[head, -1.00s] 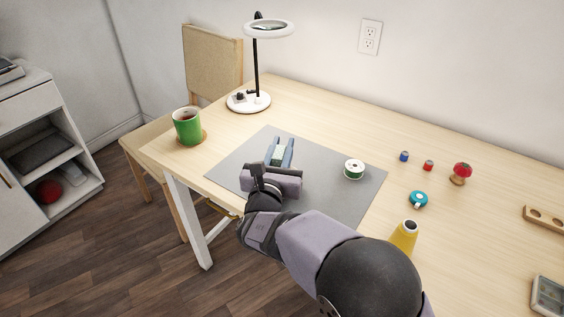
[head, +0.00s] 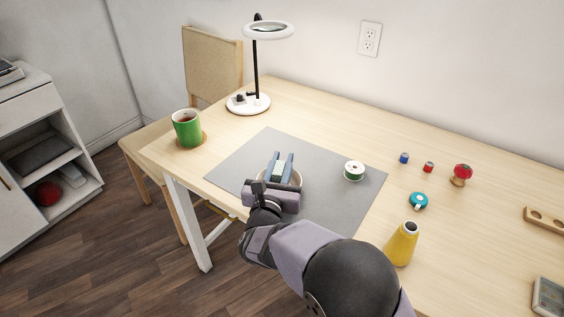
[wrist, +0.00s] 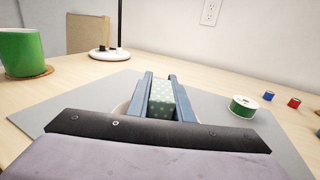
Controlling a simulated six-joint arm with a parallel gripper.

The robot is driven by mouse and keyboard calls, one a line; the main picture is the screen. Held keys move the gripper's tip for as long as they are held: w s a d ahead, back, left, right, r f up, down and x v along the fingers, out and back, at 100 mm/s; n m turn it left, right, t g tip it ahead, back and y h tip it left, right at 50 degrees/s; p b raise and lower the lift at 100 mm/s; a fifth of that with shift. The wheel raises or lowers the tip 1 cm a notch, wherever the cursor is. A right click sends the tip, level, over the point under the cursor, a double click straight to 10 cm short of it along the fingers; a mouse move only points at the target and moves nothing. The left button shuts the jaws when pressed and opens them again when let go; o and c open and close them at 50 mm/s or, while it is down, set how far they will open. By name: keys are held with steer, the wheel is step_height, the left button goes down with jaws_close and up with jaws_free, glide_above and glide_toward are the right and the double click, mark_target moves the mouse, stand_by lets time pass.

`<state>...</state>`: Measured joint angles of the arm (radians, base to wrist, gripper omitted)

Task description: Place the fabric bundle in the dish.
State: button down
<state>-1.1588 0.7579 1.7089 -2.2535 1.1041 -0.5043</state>
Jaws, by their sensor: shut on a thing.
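The fabric bundle (wrist: 161,99) is pale green with white dots in the wrist view. My gripper (head: 281,160) is shut on it, with one blue finger on each side. The bundle also shows between the fingers in the head view (head: 279,169). The dish (head: 299,178) is a pale round bowl on the grey mat, under my gripper and mostly hidden by it. Part of its rim shows at the left of the fingers in the wrist view (wrist: 122,108). I cannot tell whether the bundle touches the dish.
A green-and-white spool (head: 354,171) stands on the grey mat (head: 330,205), right of my gripper. A green mug (head: 187,130) is at the left and a ring lamp (head: 248,104) behind. A yellow bottle (head: 402,246) stands near my arm. The mat's back part is clear.

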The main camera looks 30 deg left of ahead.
mark_target(277, 180)
steer(key=c, duration=1.6)
jaws_free()
steer(key=shift+f, duration=0.1)
steer(key=shift+r, duration=0.25)
steer(key=shift+s+d+f, duration=0.1)
steer(key=shift+s, duration=0.25)
steer(key=v, duration=1.1)
steer(key=shift+s+d, duration=0.1)
steer(key=shift+s, duration=0.05)
